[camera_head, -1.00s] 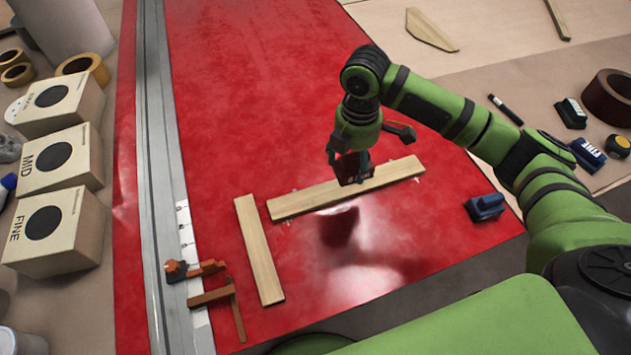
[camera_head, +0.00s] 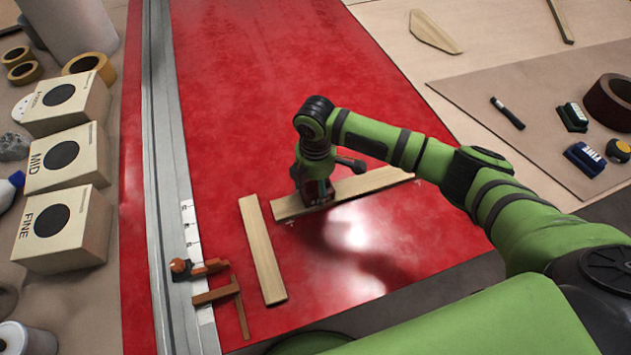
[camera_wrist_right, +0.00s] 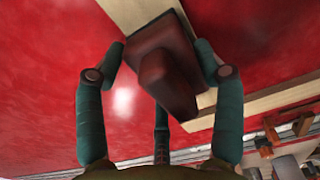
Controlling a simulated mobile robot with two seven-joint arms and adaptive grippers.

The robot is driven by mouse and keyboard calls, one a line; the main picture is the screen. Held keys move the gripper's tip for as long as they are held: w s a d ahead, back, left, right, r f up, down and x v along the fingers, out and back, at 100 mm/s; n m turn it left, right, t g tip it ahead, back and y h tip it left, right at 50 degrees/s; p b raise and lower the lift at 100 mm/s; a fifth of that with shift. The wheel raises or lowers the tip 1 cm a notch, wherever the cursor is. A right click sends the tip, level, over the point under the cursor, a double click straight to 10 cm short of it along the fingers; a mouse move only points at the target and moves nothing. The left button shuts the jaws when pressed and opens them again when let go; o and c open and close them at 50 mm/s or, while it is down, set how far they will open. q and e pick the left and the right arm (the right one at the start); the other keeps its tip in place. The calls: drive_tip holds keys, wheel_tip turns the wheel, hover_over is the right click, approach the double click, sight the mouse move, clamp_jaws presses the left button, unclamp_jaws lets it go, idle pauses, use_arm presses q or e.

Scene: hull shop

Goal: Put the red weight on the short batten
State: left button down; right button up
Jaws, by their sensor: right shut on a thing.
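The red weight, a dark red block with a raised grip (camera_wrist_right: 165,78), is held between the fingers of my right gripper (camera_head: 316,196), which is shut on it. In the head view the weight is mostly hidden by the gripper, over the left part of the long batten (camera_head: 375,182). I cannot tell whether it touches the wood. The short batten (camera_head: 263,250) lies to the left of the gripper, running front to back, apart from the weight. My left gripper is not in view.
An orange and brown clamp (camera_head: 205,268) sits left of the short batten by the metal rail (camera_head: 165,150). Boxes labelled MID (camera_head: 65,158) and FINE (camera_head: 62,228) stand at the left. The red surface beyond the battens is clear.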

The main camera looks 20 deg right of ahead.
drive_tip(key=o, duration=1.7)
drive_tip(key=shift+f, duration=0.1)
wheel_tip(320, 180, up, 12)
drive_tip(key=shift+r+b, duration=0.15)
drive_tip(key=shift+b, duration=0.15)
